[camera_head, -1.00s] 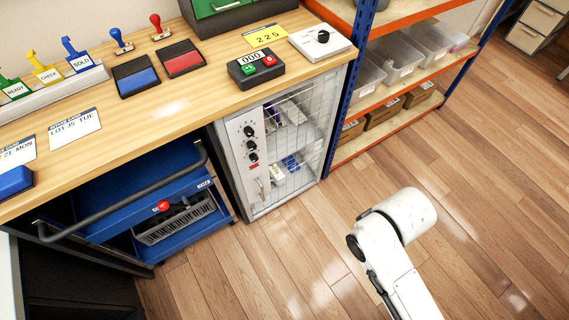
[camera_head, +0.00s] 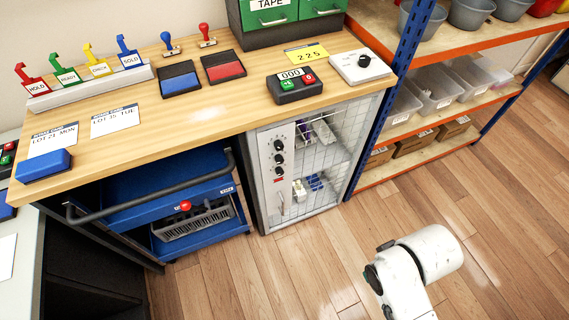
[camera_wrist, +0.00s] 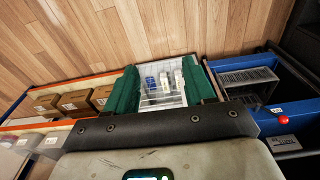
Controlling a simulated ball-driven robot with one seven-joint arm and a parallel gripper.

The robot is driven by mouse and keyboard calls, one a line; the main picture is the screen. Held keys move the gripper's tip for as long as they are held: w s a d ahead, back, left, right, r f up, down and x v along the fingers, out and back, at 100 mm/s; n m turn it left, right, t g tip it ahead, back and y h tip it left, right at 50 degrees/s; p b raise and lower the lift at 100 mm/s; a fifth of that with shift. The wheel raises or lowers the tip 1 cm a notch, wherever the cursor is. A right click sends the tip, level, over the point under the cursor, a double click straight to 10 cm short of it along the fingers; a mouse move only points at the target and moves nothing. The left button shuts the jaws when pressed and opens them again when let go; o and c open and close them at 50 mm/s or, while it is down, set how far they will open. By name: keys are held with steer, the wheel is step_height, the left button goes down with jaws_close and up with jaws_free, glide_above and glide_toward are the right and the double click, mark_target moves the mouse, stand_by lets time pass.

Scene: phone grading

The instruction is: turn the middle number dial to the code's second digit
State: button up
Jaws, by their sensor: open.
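The grey mesh-fronted cabinet (camera_head: 293,218) stands under the bench, with three black dials in a column on its left panel. The middle dial (camera_head: 279,159) sits between the upper dial (camera_head: 276,143) and the lower dial (camera_head: 279,171); their settings are too small to read. A yellow card (camera_head: 307,53) on the bench reads 225. In the wrist view my gripper (camera_wrist: 162,85) has its two green fingers wide apart and nothing between them. The cabinet's contents show beyond, apart from the fingers. The head view shows my white arm, but not its fingers.
A blue cart (camera_head: 165,195) with a dark handle stands left of the cabinet. An orange and blue shelf rack (camera_head: 404,95) with bins stands close on its right. The bench (camera_head: 225,110) overhangs the cabinet. Wooden floor in front is clear around my arm.

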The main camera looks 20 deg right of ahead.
steer(key=shift+w+f, duration=0.1)
stand_by(0.5)
steer(key=n+t+b, duration=0.2)
steer(key=n+t, duration=0.8)
steer(key=t, duration=0.7)
glide_toward(281, 162)
steer(key=shift+y, duration=0.4)
steer(key=w+b, duration=0.1)
steer(key=w, duration=0.6)
steer(key=shift+w+d+b, duration=0.1)
steer(key=shift+w+b, duration=0.25)
steer(key=shift+w, duration=0.05)
steer(key=shift+f, duration=0.1)
jaws_close()
